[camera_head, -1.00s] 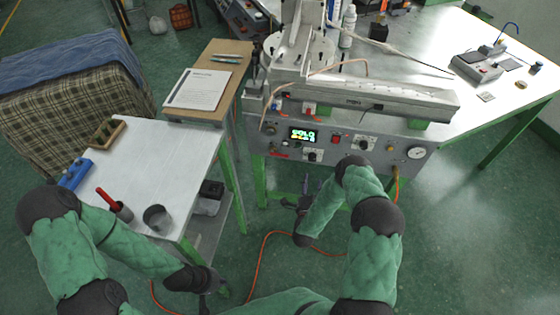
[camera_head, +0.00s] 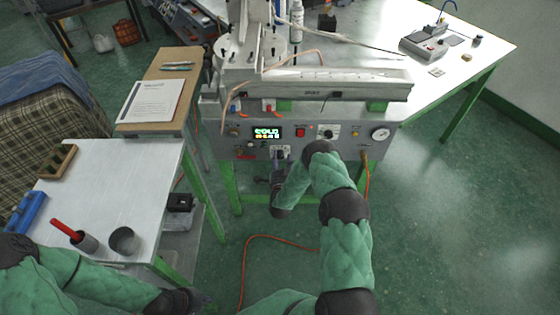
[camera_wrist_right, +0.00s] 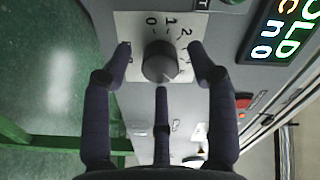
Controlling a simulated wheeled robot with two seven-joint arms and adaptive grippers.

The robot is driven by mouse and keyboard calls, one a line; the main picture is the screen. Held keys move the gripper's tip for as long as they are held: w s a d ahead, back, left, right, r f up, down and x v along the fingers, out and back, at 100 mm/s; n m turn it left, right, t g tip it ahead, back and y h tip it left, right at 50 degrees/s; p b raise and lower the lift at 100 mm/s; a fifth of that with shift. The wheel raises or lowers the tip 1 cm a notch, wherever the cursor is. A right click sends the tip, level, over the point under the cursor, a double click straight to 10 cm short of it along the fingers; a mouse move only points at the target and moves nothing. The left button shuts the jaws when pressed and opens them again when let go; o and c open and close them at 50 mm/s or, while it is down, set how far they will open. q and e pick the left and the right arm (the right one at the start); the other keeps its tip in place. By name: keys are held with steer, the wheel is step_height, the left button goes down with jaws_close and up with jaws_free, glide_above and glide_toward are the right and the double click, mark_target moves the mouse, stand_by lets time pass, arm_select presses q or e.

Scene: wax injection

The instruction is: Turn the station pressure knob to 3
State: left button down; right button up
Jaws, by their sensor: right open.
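A dark round knob (camera_wrist_right: 160,62) sits on a pale dial plate in the right wrist view. The digits 0, 1 and 2 show along the plate's upper edge; the right finger hides part of the scale. A small light mark shows at the knob's lower right. My right gripper (camera_wrist_right: 161,50) is open, with fingers to the left, right and below the knob; contact cannot be told. In the head view, this gripper (camera_head: 278,168) is just below the lower dial (camera_head: 280,151) of the station panel. My left gripper (camera_head: 204,302) is low in the picture, its fingers unclear.
The panel also carries a lit display (camera_head: 267,132), a red switch (camera_head: 300,132), an upper dial (camera_head: 327,131) and a pressure gauge (camera_head: 379,134). A side table (camera_head: 110,190) stands at left with cups and a blue holder. An orange hose (camera_head: 245,262) lies on the floor.

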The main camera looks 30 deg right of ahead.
steer(key=c, duration=1.1)
steer(key=shift+c, duration=0.2)
steer(key=shift+w+n, duration=0.1)
steer(key=shift+n, duration=0.3)
steer(key=n+b, duration=0.1)
steer(key=n, duration=0.4)
steer(key=shift+d+r+b, duration=0.1)
steer(key=shift+b, duration=0.2)
steer(key=n+b, duration=0.1)
steer(key=n, duration=0.5)
steer(key=shift+w+r, duration=0.1)
steer(key=o, duration=1.1)
steer(key=shift+o, duration=0.2)
